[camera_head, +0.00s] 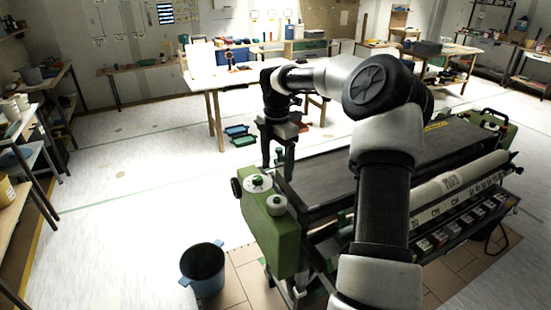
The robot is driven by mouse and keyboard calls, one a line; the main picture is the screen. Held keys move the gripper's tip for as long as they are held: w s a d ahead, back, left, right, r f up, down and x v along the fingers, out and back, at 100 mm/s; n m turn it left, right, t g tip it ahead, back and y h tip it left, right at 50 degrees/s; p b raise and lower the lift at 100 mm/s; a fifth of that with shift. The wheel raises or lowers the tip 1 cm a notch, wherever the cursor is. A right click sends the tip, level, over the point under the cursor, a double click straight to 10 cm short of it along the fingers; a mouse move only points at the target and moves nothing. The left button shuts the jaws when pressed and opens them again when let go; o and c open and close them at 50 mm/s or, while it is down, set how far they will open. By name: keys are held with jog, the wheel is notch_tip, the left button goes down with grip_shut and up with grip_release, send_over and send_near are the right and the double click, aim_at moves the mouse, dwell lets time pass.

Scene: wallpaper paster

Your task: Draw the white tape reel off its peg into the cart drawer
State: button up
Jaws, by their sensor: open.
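My gripper (277,168) points down with its two dark fingers apart, above the near left end of the wallpaper machine (335,165). Two small round white pieces sit on top of the machine's green end housing (261,227): one (258,180) just below and left of the fingers, the other (276,201) lower and nearer. Either may be the white tape reel; I cannot tell which, and no peg shows clearly. I cannot make out a cart drawer for certain. My arm hides the middle of the machine.
A blue-grey bucket (203,268) stands on the floor left of the machine. A long white roll (455,185) lies along the machine's right side, above a row of small trays (455,228). Shelves line the left edge.

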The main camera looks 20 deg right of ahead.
aim_at(277, 198)
notch_tip(277, 198, down, 15)
dwell(0.4)
jog(key=c, duration=1.3)
jog(key=shift+o, duration=0.2)
jog(key=shift+r+p, duration=2.35)
jog(key=shift+r, duration=1.05)
jog(key=shift+r+p, duration=1.45)
jog(key=shift+r, duration=0.6)
